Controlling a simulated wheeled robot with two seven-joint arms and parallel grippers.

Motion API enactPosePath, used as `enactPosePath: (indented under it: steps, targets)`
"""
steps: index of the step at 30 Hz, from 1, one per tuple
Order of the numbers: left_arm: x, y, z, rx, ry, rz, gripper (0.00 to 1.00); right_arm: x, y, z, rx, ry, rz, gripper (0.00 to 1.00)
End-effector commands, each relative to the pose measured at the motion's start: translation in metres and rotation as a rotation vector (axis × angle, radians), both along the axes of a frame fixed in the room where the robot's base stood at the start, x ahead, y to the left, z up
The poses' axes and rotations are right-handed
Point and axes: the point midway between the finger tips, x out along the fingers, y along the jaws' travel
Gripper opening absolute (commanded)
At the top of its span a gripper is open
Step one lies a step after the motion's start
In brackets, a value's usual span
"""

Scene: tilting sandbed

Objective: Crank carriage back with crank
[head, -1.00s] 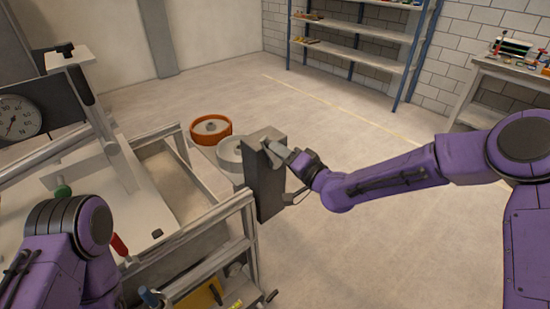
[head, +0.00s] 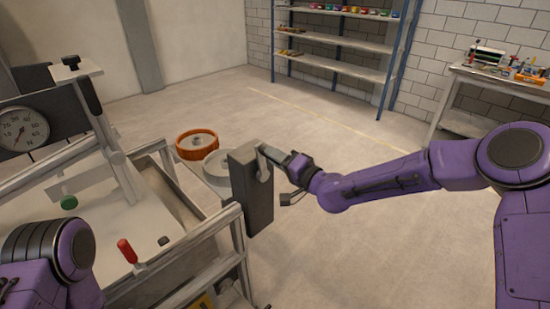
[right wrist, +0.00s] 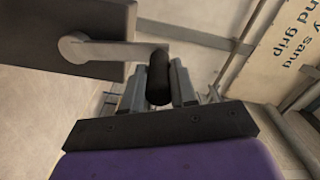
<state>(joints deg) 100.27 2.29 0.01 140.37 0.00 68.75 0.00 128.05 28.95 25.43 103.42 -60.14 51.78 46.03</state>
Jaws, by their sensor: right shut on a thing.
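The crank (head: 263,168) is a light grey arm on the face of a dark grey upright box (head: 247,195) at the sandbed's right corner. My right gripper (head: 276,155) is shut on the crank's handle. The right wrist view shows the black handle (right wrist: 159,78) between the two fingers and the grey crank arm (right wrist: 100,49) running left to its pivot. A grey post frame (head: 112,150) with a dial (head: 22,130) stands over the sandbed (head: 160,205); I cannot tell for sure whether it is the carriage. My left arm shows lower left, its gripper out of view.
An orange-rimmed drum (head: 197,144) and a pale round one (head: 219,165) stand behind the box. Shelves (head: 335,45) and a workbench (head: 495,80) stand far back. The floor at right is clear.

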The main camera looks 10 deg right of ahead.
Motion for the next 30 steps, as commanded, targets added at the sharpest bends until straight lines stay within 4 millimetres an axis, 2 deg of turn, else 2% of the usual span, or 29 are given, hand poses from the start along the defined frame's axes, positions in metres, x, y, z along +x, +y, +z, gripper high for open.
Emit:
enactPosePath:
  steps: [2, 3, 4, 5, 13, 16, 25, 30]
  targets:
    - [0.000, 0.000, 0.000, 0.000, 0.000, 0.000, 0.00, 0.003, -0.003, 0.004, 0.004, -0.008, -0.008, 0.00]
    - [0.000, 0.000, 0.000, 0.000, 0.000, 0.000, 0.00, 0.003, -0.003, 0.004, 0.004, -0.008, -0.008, 0.40]
    - [0.000, 0.000, 0.000, 0.000, 0.000, 0.000, 0.00, 0.002, -0.003, 0.004, 0.004, -0.008, -0.008, 0.50]
    - [0.000, 0.000, 0.000, 0.000, 0.000, 0.000, 0.00, 0.002, -0.002, 0.003, 0.004, -0.008, -0.007, 0.53]
    - [0.000, 0.000, -0.001, 0.000, 0.000, 0.000, 0.00, 0.000, -0.002, 0.001, 0.002, -0.003, -0.004, 0.53]
    - [0.000, 0.000, -0.005, 0.000, 0.000, 0.000, 0.00, -0.007, -0.008, 0.000, 0.003, -0.002, -0.005, 0.53]
    - [0.000, 0.000, -0.025, 0.000, 0.000, 0.000, 0.00, -0.064, -0.047, -0.001, 0.007, -0.005, -0.007, 0.53]
    - [0.000, 0.000, -0.027, 0.000, 0.000, 0.000, 0.00, -0.083, -0.060, 0.001, 0.004, -0.005, -0.007, 0.53]
